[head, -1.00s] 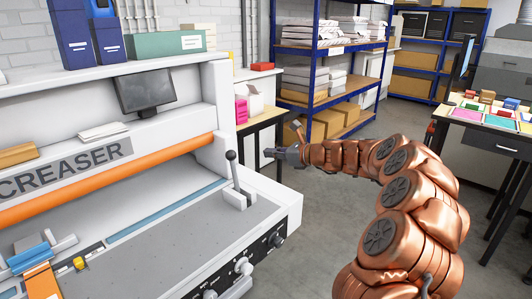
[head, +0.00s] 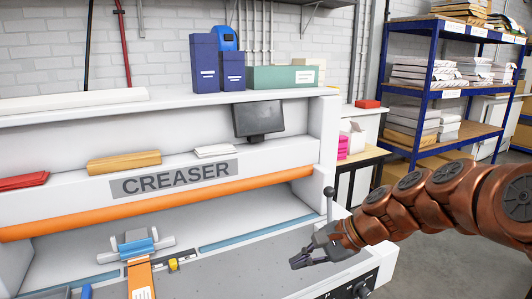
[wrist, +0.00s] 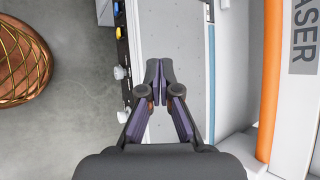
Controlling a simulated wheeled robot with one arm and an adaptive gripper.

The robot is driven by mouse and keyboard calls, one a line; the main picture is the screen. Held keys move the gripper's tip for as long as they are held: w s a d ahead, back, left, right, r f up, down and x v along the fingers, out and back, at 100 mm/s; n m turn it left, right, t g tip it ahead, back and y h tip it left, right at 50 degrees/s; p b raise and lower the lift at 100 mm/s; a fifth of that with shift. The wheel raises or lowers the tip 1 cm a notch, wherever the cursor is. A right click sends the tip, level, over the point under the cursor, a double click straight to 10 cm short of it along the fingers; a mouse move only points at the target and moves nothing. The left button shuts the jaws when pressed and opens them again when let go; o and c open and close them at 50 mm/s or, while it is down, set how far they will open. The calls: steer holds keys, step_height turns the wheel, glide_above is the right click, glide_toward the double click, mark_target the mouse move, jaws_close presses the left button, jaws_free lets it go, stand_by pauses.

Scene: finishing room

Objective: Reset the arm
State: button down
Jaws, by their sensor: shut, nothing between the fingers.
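My gripper (head: 311,260) is at the end of my copper-coloured arm, which reaches in from the right in the head view. It hangs over the front right part of the creaser's grey bed, near the black-knobbed lever (head: 329,204). In the wrist view my gripper (wrist: 161,66) points along the bed (wrist: 178,35), with its fingertips together and nothing between them. I cannot tell how high above the bed it is.
The white creaser (head: 60,183) has an orange roller (head: 170,203), a small monitor (head: 258,120) and front knobs (wrist: 120,73). An orange strip (head: 140,277) lies on its bed. A blue shelf rack (head: 425,95) stands at the back right. Grey floor (wrist: 75,140) is clear beside the machine.

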steer(key=s+d+f+n+g+h, duration=0.1)
steer(key=s+d+f+n+h, duration=0.2)
steer(key=s, duration=0.6)
steer(key=s+d+f+n+g+h, duration=0.2)
steer(key=s+d+f+n+h, duration=0.1)
steer(key=s, duration=0.7)
steer(key=s+d+f+n+g+h, duration=0.1)
steer(key=s+d+n, duration=0.3)
steer(key=s, duration=0.5)
steer(key=shift+s+d+f+n+h, duration=0.3)
steer(key=shift+f+n+h, duration=0.3)
steer(key=shift+f+h, duration=0.3)
